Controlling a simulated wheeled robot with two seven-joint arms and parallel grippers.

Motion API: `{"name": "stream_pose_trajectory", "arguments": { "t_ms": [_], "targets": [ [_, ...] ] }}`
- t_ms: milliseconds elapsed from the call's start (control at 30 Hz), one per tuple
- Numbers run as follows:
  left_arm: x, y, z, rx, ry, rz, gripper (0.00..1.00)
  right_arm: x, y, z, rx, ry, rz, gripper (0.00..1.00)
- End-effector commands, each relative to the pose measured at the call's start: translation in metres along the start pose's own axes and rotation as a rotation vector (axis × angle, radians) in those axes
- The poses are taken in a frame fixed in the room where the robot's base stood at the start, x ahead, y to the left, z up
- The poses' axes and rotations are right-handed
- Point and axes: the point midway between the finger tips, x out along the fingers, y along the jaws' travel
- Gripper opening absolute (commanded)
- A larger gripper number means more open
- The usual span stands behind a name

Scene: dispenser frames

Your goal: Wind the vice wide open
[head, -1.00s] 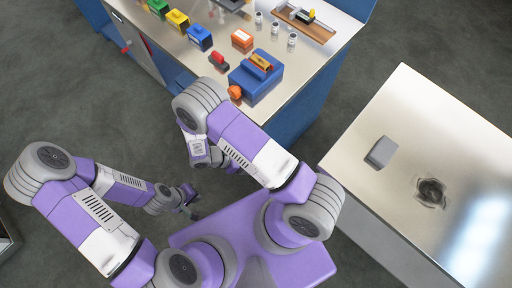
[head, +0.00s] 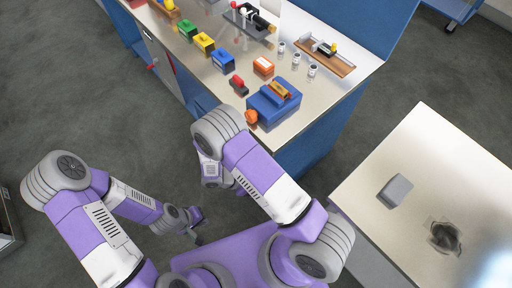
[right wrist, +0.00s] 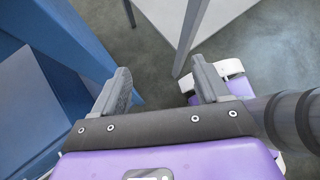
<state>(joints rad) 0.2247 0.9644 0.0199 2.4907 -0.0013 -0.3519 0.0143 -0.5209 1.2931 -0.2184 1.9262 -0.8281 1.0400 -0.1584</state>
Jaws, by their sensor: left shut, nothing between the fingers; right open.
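The vice (head: 268,108) is a blue block near the front edge of the bench, with an orange knob (head: 251,117) on its near-left side. A brass-coloured piece (head: 280,91) sits at its top; I cannot tell whether the jaws grip it. My left gripper (head: 199,238) is shut and empty, low over the floor and well short of the bench. My right gripper is hidden behind my arm in the head view. In the right wrist view my right gripper (right wrist: 165,88) is open, with nothing between its fingers, beside the blue bench side.
On the bench (head: 300,118) are a red-and-black item (head: 238,84), an orange box (head: 263,66), blue, yellow and green blocks, small jars (head: 297,57) and a wooden tray (head: 345,68). A separate table (head: 370,190) at right holds a grey block (head: 395,190). Open floor lies at left.

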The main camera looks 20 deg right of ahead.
Motion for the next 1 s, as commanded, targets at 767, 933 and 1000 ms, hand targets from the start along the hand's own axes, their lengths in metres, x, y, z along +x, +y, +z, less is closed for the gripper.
{"name": "stream_pose_trajectory", "arguments": {
  "t_ms": [767, 933, 1000],
  "targets": [
    [-0.001, 0.0, 0.0, 0.0, 0.0, 0.0, 0.0, -0.15, 0.142, 0.122, -0.055, -0.693, 0.566, 0.75],
    [0.0, 0.0, 0.0, 0.0, 0.0, 0.0, 0.0, -0.138, 0.152, 0.133, -0.055, -0.691, 0.567, 0.75],
    [0.0, 0.0, 0.0, 0.0, 0.0, 0.0, 0.0, -0.135, 0.154, 0.136, -0.055, -0.69, 0.568, 0.75]
  ]
}}
